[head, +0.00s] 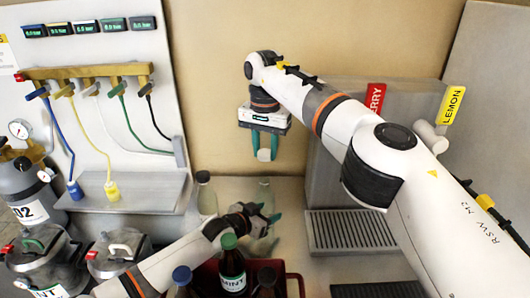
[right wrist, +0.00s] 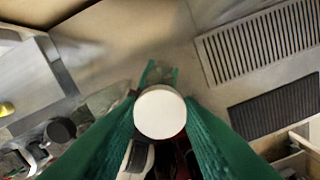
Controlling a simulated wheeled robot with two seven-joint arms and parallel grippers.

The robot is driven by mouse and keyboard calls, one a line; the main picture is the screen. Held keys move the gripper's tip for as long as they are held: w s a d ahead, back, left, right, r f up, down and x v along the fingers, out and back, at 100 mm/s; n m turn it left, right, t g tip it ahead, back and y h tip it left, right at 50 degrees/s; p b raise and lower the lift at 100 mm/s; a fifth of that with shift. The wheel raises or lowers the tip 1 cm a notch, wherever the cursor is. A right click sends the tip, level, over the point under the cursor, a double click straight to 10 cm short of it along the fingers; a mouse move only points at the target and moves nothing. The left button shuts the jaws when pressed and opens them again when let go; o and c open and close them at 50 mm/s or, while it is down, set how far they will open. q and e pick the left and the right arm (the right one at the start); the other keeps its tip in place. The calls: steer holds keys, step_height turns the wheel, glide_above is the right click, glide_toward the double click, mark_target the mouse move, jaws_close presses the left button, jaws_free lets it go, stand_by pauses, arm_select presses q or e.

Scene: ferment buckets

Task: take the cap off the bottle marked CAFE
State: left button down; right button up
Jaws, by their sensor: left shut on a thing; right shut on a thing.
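My right gripper (head: 265,146) is shut on a pale round cap (head: 264,155). In the right wrist view the white cap (right wrist: 160,112) sits between the green fingers. The left gripper's green fingertips also show beyond the cap in the right wrist view (right wrist: 158,74).
A red crate (head: 293,283) in front holds several dark bottles, one marked MINT (head: 232,268). A drip grate (head: 350,231) and a grey dispenser block marked LEMON (head: 453,104) are at the right.

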arm_select(q)
steer(key=shift+c, duration=2.4)
jaws_free()
steer(key=shift+b+v, duration=0.3)
steer(key=shift+v, duration=3.45)
